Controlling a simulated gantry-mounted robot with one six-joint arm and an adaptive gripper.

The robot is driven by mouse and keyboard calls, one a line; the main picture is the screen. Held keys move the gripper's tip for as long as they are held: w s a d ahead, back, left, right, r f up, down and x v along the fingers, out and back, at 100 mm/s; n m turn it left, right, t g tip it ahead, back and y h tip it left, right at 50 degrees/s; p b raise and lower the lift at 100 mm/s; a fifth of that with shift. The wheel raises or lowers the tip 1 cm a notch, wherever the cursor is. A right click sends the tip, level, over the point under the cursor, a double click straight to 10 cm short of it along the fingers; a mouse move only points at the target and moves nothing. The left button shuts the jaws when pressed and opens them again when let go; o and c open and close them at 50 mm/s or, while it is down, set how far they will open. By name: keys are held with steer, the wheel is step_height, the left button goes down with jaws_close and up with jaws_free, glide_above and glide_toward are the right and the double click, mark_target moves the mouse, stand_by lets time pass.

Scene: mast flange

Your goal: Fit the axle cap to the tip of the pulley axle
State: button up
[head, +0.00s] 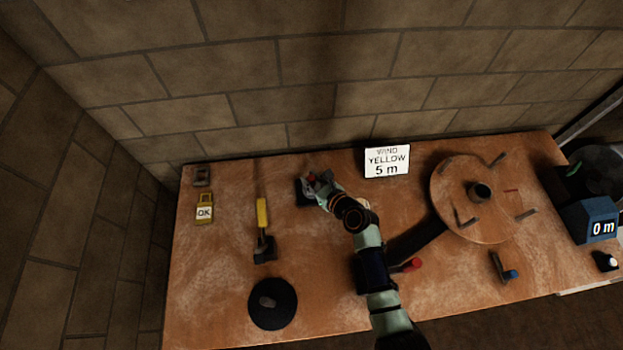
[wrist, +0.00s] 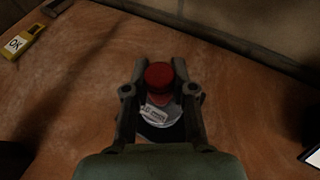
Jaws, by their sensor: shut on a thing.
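My gripper (head: 318,183) is at the back middle of the wooden bench, beside a dark square (head: 303,192). In the wrist view my gripper (wrist: 160,92) is shut on a red-topped piece (wrist: 159,75). A pale labelled part (wrist: 157,114) shows below the red top, between the fingers. I cannot tell whether this piece is the axle cap, or whether it still touches what is under it. No pulley axle tip is clearly recognisable.
A yellow-handled tool (head: 262,217), a yellow OK tag (head: 205,212) and a black disc (head: 267,316) are at the left. A white sign (head: 387,162) stands near the back wall. A red-ended piece (head: 412,265) lies near my arm; a blue box (head: 592,222) is far right.

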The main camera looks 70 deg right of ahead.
steer(key=shift+f+b, duration=0.5)
steer(key=shift+f, duration=0.25)
steer(key=o, duration=1)
steer(key=shift+s, duration=0.1)
steer(key=v, duration=1.1)
steer(key=shift+s+a+r, duration=0.1)
steer(key=shift+s+a, duration=0.15)
steer(key=shift+s, duration=0.1)
